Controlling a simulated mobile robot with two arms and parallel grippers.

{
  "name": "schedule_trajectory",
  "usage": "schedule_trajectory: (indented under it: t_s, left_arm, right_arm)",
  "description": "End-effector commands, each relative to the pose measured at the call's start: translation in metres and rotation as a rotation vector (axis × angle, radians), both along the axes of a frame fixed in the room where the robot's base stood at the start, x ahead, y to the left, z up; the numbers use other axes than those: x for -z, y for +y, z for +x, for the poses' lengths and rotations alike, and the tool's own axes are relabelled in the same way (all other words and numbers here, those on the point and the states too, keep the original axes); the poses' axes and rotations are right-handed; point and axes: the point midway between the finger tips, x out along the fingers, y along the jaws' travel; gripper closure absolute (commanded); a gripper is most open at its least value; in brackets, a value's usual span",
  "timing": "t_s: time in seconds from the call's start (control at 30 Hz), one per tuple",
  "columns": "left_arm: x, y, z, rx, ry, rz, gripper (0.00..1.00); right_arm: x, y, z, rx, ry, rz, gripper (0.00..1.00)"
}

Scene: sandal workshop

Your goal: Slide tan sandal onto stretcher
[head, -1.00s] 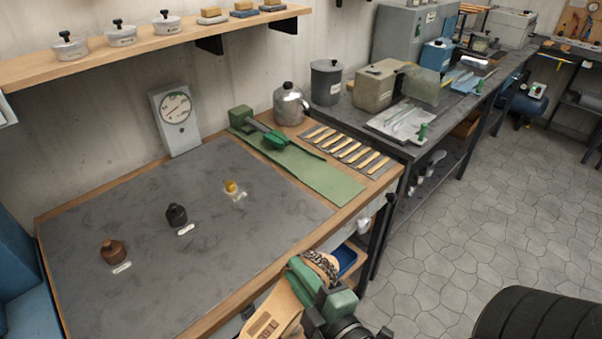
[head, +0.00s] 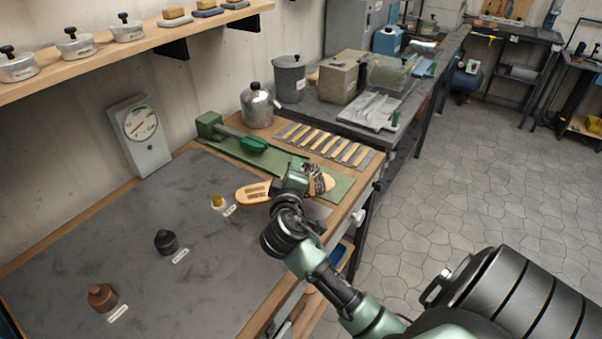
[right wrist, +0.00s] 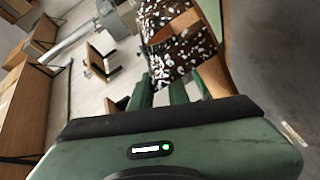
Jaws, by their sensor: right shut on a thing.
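My right gripper (head: 300,182) is shut on the tan sandal (head: 252,192) and holds it over the right part of the bench, near the green mat. The sandal's tan sole points left and its dark, speckled strap is at the gripper. In the right wrist view the strap (right wrist: 180,50) and the sole's edge (right wrist: 212,70) show beyond the fingers. The stretcher, a green tool with a block (head: 208,124) at its left and a green foot form (head: 254,144), lies on the mat just behind the sandal, apart from it. My left gripper is out of view.
Several strips (head: 325,142) lie on a board right of the green mat (head: 335,188).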

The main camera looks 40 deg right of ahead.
Motion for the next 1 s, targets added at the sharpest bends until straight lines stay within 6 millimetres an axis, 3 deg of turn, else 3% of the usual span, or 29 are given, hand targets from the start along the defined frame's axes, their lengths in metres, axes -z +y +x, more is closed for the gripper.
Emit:
schedule_trajectory:
  t_s: [0.2, 0.5, 0.7, 1.0]
  left_arm:
    - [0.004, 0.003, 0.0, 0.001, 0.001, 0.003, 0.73]
    - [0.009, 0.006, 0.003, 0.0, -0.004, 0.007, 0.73]
    - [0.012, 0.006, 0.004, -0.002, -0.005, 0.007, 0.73]
    - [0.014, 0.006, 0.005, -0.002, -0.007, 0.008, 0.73]
  right_arm:
    - [-0.03, -0.057, 0.032, 0.25, -0.005, 0.005, 1.0]
    - [-0.073, -0.113, 0.057, 0.578, -0.002, 0.005, 1.0]
    - [-0.103, -0.127, 0.069, 0.755, 0.0, 0.007, 1.0]
    - [-0.132, -0.123, 0.077, 0.88, 0.001, 0.006, 1.0]
